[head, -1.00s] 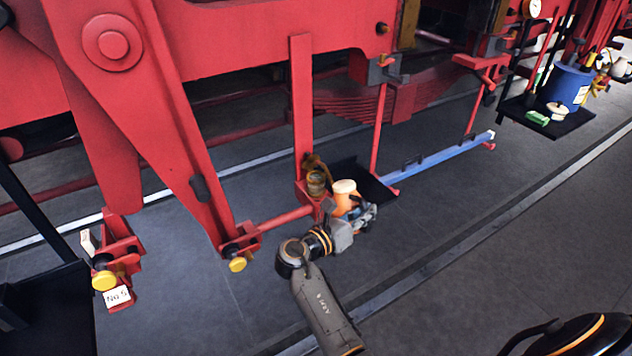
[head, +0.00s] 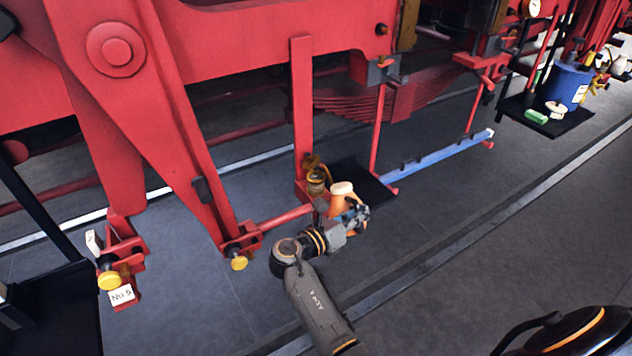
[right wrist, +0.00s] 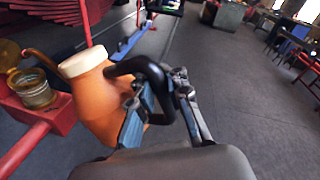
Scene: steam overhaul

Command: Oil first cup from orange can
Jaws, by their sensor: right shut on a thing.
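The orange can (head: 338,203) with its cream top is in my right gripper (head: 356,216). In the right wrist view the can (right wrist: 105,104) shows large, and the gripper (right wrist: 165,90) is shut on its black handle. The can's thin spout points left, its tip close above the rim of a brass oil cup (right wrist: 34,90). The cup's lid stands open at its left. In the head view the cup (head: 317,184) sits on the red bracket just left of the can. I cannot see oil flowing or the level inside. My left gripper is not in view.
A dark tray (head: 374,189) lies behind the can. A red rod (head: 286,217) runs left to a joint with a yellow knob (head: 239,263). A blue bar (head: 440,156) extends right. Another shelf (head: 545,122) holds a blue bucket (head: 568,88). Floor at the right is open.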

